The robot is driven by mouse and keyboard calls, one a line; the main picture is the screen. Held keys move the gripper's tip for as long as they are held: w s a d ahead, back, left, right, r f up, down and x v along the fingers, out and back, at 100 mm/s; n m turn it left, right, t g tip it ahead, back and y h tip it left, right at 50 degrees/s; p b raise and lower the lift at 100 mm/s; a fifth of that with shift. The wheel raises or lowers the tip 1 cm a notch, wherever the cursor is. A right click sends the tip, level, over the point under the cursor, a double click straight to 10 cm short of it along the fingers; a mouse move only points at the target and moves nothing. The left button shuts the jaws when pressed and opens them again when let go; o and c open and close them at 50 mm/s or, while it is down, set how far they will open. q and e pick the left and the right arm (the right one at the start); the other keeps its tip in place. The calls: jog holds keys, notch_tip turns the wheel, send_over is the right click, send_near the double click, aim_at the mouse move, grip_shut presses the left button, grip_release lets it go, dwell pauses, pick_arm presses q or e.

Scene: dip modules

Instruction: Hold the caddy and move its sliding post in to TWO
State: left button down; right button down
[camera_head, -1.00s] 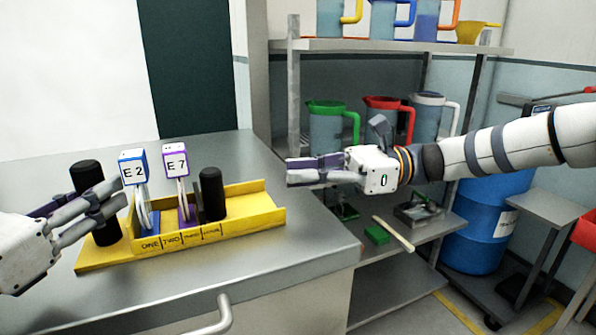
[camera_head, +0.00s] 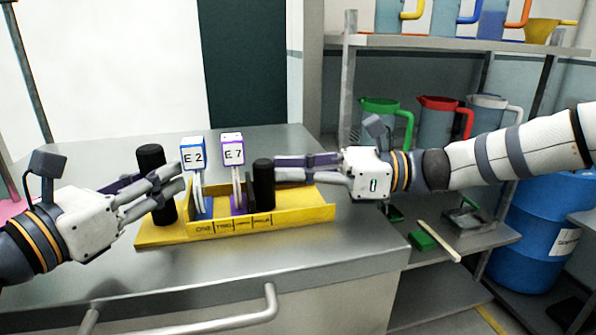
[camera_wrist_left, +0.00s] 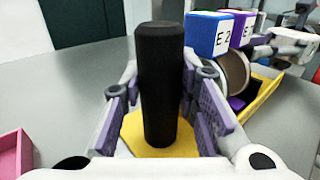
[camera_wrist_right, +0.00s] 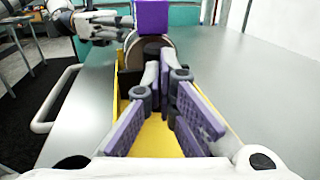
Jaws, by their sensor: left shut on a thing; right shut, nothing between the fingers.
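The yellow caddy (camera_head: 310,213) lies on the metal counter, with ONE, TWO and two smaller labels along its front. A fixed black upright handle (camera_head: 152,165) stands at its left end. My left gripper (camera_head: 178,178) is shut on that handle, also seen in the left wrist view (camera_wrist_left: 160,85). The black sliding post (camera_head: 263,184) stands upright right of the modules, behind the last label. My right gripper (camera_head: 279,168) is shut and empty, its fingertips at the post's right side; contact is unclear. Blue module E2 (camera_head: 193,154) and purple module E7 (camera_head: 232,150) stand between handle and post.
A counter edge with a metal rail (camera_head: 180,322) runs along the front. A shelf rack (camera_head: 460,42) with several jugs stands at the right, near a blue barrel (camera_head: 535,240). The counter right of the caddy is mostly free.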

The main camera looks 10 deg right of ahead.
aim_at(147, 148)
pick_arm(q)
jog(key=shift+f, duration=0.15)
pick_arm(e)
jog(key=shift+s+x, duration=0.25)
jog(key=shift+x, duration=0.75)
jog(key=v, duration=1.4)
pick_arm(q)
jog(key=c, duration=1.6)
grip_release()
